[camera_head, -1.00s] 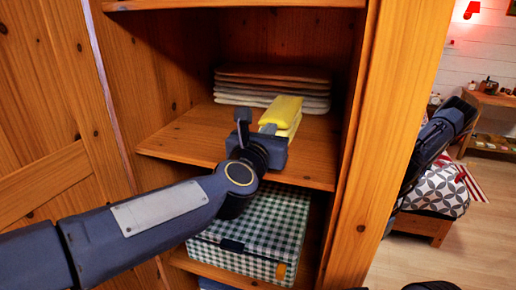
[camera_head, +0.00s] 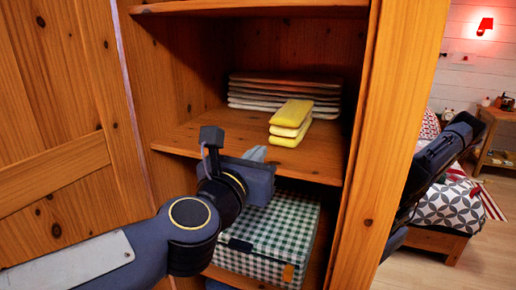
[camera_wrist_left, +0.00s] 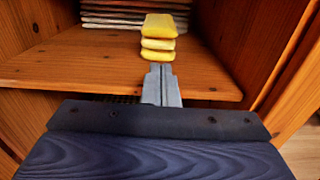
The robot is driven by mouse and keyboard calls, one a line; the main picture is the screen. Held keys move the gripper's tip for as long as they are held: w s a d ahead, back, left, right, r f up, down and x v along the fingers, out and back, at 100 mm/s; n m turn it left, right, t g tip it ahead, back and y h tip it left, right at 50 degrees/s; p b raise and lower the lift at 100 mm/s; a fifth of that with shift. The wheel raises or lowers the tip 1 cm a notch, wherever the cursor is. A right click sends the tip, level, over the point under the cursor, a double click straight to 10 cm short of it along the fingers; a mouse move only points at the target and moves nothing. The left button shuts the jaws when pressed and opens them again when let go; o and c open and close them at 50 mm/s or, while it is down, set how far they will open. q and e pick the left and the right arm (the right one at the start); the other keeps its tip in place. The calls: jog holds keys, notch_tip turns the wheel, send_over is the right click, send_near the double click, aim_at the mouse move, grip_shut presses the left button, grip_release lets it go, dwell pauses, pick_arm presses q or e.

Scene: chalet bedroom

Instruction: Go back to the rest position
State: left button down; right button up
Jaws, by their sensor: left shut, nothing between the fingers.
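My left gripper (camera_head: 256,155) is shut and empty in front of the middle shelf of the wooden wardrobe. In the left wrist view its fingertips (camera_wrist_left: 161,70) are together, pointing at a stack of yellow folded cloths (camera_wrist_left: 160,38). The yellow stack (camera_head: 291,122) rests on the shelf, apart from the fingers. My right arm (camera_head: 440,158) shows at the right, outside the wardrobe; its gripper cannot be made out.
A stack of flat folded items (camera_head: 285,92) lies behind the yellow stack. A green checked box (camera_head: 265,245) stands on the shelf below. The wardrobe's right side panel (camera_head: 385,130) and left door (camera_head: 60,120) flank my left arm. A bed (camera_head: 450,205) stands at the right.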

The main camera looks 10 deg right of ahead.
pick_arm(q)
jog(key=s+a+f+m+g+y, duration=0.1)
jog(key=s+a+f+m+g, duration=0.15)
jog(key=a+f+m, duration=0.45)
jog(key=s+a+f+m+g, duration=0.1)
jog(key=s+a+f+m, duration=0.3)
jog(key=a+m, duration=0.7)
jog(key=s+a+f+m+g+y, duration=0.5)
jog(key=s+a+f+m, duration=0.4)
jog(key=s+a+f, duration=0.4)
notch_tip(320, 180, down, 4)
jog(key=shift+s+a+g, duration=0.15)
jog(key=shift+s+g, duration=0.3)
jog(key=shift+s, duration=0.55)
